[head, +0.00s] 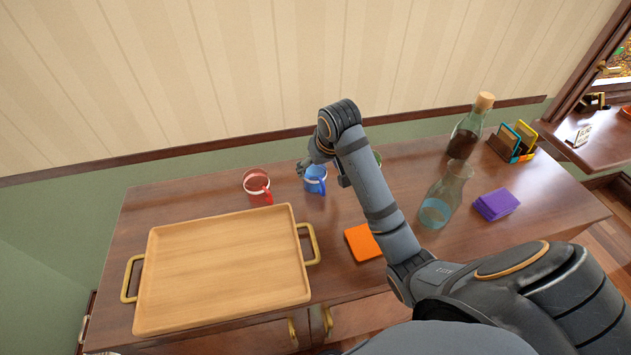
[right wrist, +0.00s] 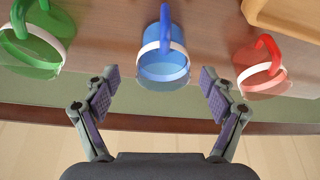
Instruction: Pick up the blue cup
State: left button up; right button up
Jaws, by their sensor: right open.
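The blue cup (head: 315,180) stands on the wooden cabinet top, right of the red cup (head: 257,186) in the head view. In the right wrist view the blue cup (right wrist: 164,62) lies ahead of my right gripper (right wrist: 158,92), between the lines of its two fingers. The fingers are spread apart and hold nothing. In the head view my right gripper (head: 322,165) is beside the blue cup, partly hidden by its own arm. A green cup (right wrist: 32,50) is on the left in the right wrist view and mostly hidden in the head view. My left gripper is not in view.
A wooden tray (head: 225,265) with brass handles fills the left of the cabinet top (head: 400,165). A corked bottle (head: 467,132), a glass carafe (head: 440,200), purple napkins (head: 496,204) and an orange square (head: 362,242) are to the right. The wall is close behind.

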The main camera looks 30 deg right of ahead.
aim_at(316, 173)
jog(key=x, duration=0.4)
jog(key=shift+w+a+f, duration=0.15)
jog(key=shift+f, duration=0.15)
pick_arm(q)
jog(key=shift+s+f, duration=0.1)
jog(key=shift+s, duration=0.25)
pick_arm(e)
jog(key=shift+c, duration=1.1)
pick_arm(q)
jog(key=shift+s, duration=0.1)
pick_arm(e)
jog(key=shift+r, duration=0.1)
jog(key=c, duration=1.2)
jog(key=shift+o, duration=0.2)
notch_tip(316, 173, up, 4)
jog(key=p, duration=0.4)
jog(key=shift+p, duration=0.3)
pick_arm(q)
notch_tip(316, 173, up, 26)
jog(key=p, duration=2.1)
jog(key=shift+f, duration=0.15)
pick_arm(e)
jog(key=s+d+r, duration=0.4)
jog(key=s+r, duration=0.5)
jog(key=s, duration=0.4)
jog(key=shift+s, duration=0.25)
